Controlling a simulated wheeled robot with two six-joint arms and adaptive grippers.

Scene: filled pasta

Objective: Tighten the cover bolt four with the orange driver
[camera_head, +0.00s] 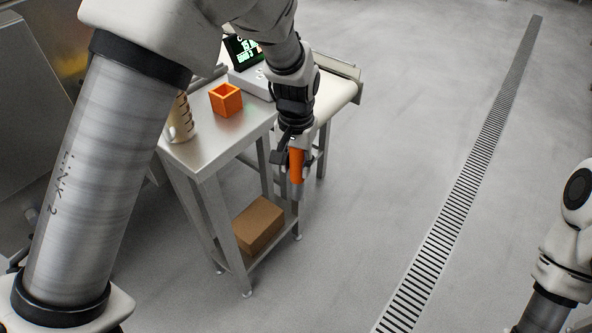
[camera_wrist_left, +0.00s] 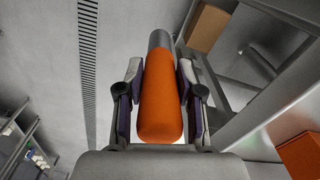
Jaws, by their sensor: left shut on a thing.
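The orange driver (camera_head: 296,165) has an orange handle and a grey lower end that points down in the head view. My left gripper (camera_head: 293,158) is shut on its handle and holds it in the air beside the steel table's right edge, over the floor. In the left wrist view the driver (camera_wrist_left: 160,105) lies between the two fingers, its grey end pointing away from the camera. I cannot make out any cover or bolt in either view. My right arm shows at the right edge of the head view, but its gripper is out of frame.
The steel table (camera_head: 205,150) bears an open orange box (camera_head: 226,101), a beige container (camera_head: 181,122) and a device with a green-lit display (camera_head: 243,50). A cardboard box (camera_head: 258,226) sits on its lower shelf. A floor drain (camera_head: 455,190) crosses clear floor at right.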

